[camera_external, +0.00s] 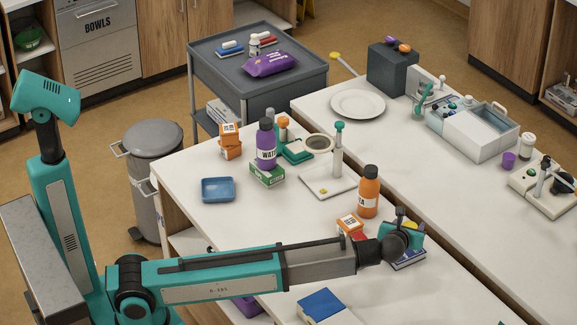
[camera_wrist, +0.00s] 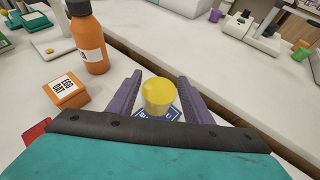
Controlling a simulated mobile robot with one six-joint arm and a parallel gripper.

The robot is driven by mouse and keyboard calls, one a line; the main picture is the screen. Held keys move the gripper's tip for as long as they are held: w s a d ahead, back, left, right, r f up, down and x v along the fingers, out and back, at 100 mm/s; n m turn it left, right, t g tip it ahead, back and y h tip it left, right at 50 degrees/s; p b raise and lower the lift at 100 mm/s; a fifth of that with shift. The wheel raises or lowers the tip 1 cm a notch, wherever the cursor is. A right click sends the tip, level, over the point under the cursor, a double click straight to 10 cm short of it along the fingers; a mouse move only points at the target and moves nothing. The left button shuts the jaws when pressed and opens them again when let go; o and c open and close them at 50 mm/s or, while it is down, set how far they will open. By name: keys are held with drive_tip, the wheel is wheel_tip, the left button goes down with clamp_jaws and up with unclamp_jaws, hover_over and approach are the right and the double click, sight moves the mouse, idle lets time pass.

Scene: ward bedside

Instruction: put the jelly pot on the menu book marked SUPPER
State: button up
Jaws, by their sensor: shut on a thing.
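The yellow jelly pot (camera_wrist: 160,97) is upright between the two purple fingers of my gripper (camera_wrist: 158,90) in the wrist view. My gripper (camera_external: 404,228) is shut on it, and a bit of the yellow pot (camera_external: 410,225) shows in the external view. Directly below is a blue menu book (camera_external: 409,260); in the wrist view its cover (camera_wrist: 172,117) shows white lettering beginning "SU", the rest hidden by the pot. I cannot tell whether the pot touches the book.
An orange bottle (camera_external: 369,192) and an orange box (camera_external: 350,225) stand left of my gripper. Another blue-covered book (camera_external: 321,305) lies nearer the front. A blue dish (camera_external: 218,190) and a purple bottle (camera_external: 266,145) stand farther left. A gap separates this table from the counter behind.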

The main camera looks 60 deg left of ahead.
drive_tip(key=shift+f, duration=0.8)
drive_tip(key=shift+f, duration=0.1)
drive_tip(key=shift+f, duration=1.75)
drive_tip(key=shift+f, duration=0.1)
drive_tip(key=o, duration=1.2)
drive_tip(key=v, duration=1.2)
drive_tip(key=shift+b, duration=0.4)
